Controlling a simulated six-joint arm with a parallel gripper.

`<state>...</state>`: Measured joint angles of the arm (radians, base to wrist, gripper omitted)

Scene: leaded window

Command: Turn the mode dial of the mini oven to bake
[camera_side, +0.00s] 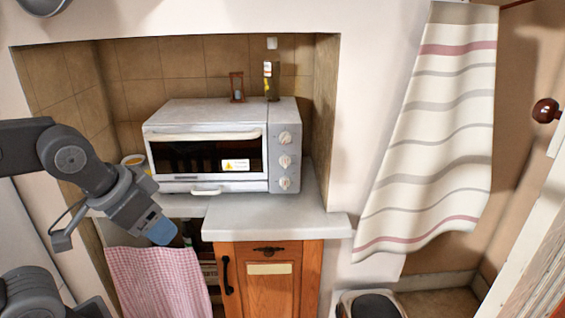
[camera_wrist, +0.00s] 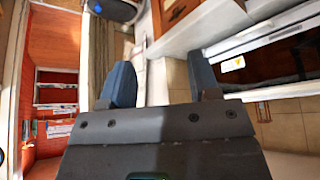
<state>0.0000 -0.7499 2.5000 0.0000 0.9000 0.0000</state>
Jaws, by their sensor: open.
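The mini oven (camera_side: 218,104) is a white box with a dark glass door, standing on the counter in a tiled alcove. Its right panel carries three round knobs in a column: a top knob (camera_side: 285,138), a middle knob (camera_side: 285,161) and a bottom knob (camera_side: 285,183). I cannot read their labels, so which one is the mode dial is unclear. My gripper (camera_side: 162,232) is left of and below the oven, in front of the counter and apart from the knobs. In the wrist view my gripper (camera_wrist: 160,85) has its blue fingers spread with nothing between them; part of the oven (camera_wrist: 285,62) shows at right.
A small hourglass (camera_side: 237,87) and a bottle (camera_side: 271,80) stand on the oven. A checked cloth (camera_side: 160,283) hangs below my gripper. The counter (camera_side: 270,219) is bare in front of the oven. A striped curtain (camera_side: 440,130) hangs at right.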

